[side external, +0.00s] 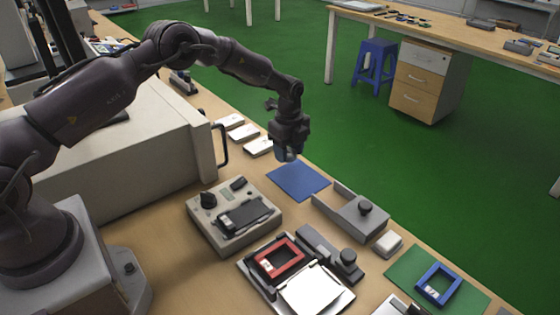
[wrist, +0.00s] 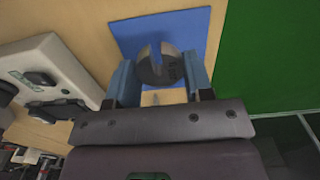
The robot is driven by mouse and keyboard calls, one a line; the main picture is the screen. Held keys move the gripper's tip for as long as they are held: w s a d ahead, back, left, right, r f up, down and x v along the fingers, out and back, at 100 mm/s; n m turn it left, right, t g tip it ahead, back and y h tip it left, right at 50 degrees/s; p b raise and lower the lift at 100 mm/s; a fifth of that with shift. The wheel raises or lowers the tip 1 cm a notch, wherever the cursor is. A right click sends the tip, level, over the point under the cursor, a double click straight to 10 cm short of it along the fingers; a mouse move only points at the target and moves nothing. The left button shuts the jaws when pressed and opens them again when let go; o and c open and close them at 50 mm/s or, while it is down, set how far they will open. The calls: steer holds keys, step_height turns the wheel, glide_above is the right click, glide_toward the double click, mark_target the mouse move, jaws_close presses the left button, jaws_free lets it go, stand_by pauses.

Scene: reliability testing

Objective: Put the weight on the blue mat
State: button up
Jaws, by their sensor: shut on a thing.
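The weight (wrist: 155,69) is a dark grey slotted disc between the two blue fingers of my gripper (wrist: 158,80) in the wrist view. My gripper is shut on it. In the side view my gripper (side external: 287,155) hangs over the bench near the back edge of the blue mat, and the weight is too small there to make out clearly. The blue mat (side external: 298,181) lies flat on the bench, bare in the side view. In the wrist view the blue mat (wrist: 195,35) shows behind the weight. The exact height of the weight above it is hard to tell.
A grey device with a knob (side external: 229,222) stands left of the mat, and a grey fixture (side external: 350,215) stands to its right. A large beige box with a black handle (side external: 222,146) is at left. White blocks (side external: 243,132) lie behind. The bench edge is close to the mat.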

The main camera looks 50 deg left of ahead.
mark_target(288, 171)
steer(key=shift+w+a+r, duration=0.1)
steer(key=shift+r, duration=0.15)
steer(key=shift+f, duration=2.15)
steer(key=shift+f, duration=0.25)
steer(key=o, duration=1.1)
steer(key=shift+r, duration=2.95)
